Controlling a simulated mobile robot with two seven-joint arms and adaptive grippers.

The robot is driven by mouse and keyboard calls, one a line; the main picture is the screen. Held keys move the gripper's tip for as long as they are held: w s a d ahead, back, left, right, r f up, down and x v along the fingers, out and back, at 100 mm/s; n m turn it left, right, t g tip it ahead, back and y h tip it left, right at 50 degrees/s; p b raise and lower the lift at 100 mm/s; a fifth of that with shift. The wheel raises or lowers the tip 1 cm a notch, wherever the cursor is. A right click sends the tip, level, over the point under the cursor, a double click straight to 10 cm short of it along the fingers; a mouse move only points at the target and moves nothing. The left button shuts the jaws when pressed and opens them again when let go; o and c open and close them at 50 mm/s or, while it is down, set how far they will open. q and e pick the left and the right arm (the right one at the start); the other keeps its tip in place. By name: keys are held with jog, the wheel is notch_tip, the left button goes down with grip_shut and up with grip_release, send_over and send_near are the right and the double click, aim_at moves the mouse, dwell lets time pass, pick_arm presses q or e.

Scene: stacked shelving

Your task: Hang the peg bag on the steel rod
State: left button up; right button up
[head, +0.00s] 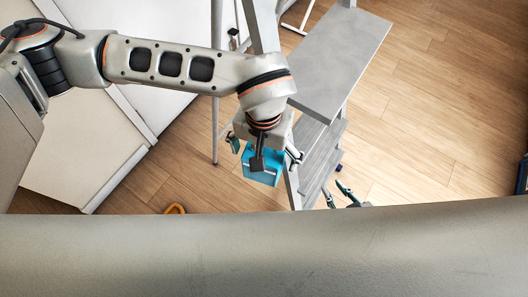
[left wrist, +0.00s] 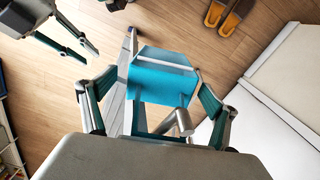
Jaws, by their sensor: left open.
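The blue peg bag (head: 262,174) is below my left gripper (head: 266,152) in the head view, beside the grey stepped frame. In the left wrist view the bag (left wrist: 160,75) lies between the two spread fingers of my left gripper (left wrist: 150,98). The fingers are open, with gaps to the bag. A short grey rod (left wrist: 182,124), seemingly the steel rod, shows at the bag's near side. Whether the bag hangs on it I cannot tell. My right gripper (head: 335,190) is open and empty, right of the frame; it also shows in the left wrist view (left wrist: 90,57).
The grey stepped frame (head: 345,62) stands right of the bag. White cabinets (head: 85,135) are at the left. Orange-brown slippers (left wrist: 224,14) lie on the wooden floor.

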pick_arm(q)
jog(key=shift+r, duration=0.4)
notch_tip(320, 180, up, 11)
jog(key=shift+r, duration=0.1)
jog(key=shift+s, duration=0.1)
